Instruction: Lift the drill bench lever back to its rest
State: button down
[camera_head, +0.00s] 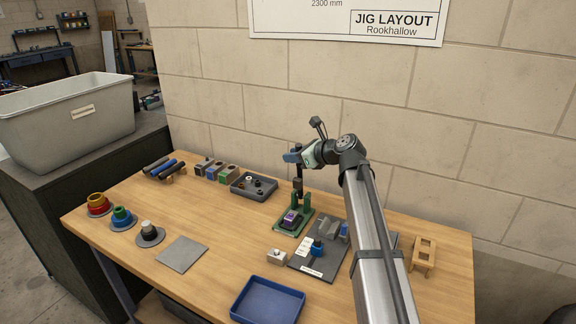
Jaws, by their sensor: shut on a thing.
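The drill bench (302,203) stands at the back middle of the table, with a green base and uprights and a dark vertical part rising from it. A purple block (291,218) sits on its base. My gripper (296,156) is above the drill bench, reaching in from the right. It is shut on the lever, at the top of the dark part, beside a small blue piece. The fingertips and most of the lever are too small or hidden to make out. I cannot tell the lever's exact angle.
A dark tray (254,194) with small parts lies left of the drill bench. A dark grey plate (303,262) with a blue part is close in front. A blue tray (268,309) is at the front edge. A wooden stand (424,254) is at right. A grey plate (182,252) lies left.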

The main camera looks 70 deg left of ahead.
jog(key=w+a+m+g+h, duration=0.1)
jog(key=w+a+m, duration=0.1)
jog(key=w+a, duration=0.2)
jog(key=shift+w+a+f+m+g+h, duration=0.2)
jog(key=shift+m+g+h, duration=0.1)
jog(key=shift+h, duration=0.1)
jog(key=shift+w+a, duration=0.1)
jog(key=c, duration=1)
grip_release()
jog(key=shift+o, duration=0.2)
jog(key=v, duration=1.3)
jog(key=shift+w+d+r, duration=0.15)
jog(key=shift+w+d, duration=0.1)
jog(key=shift+d, duration=0.05)
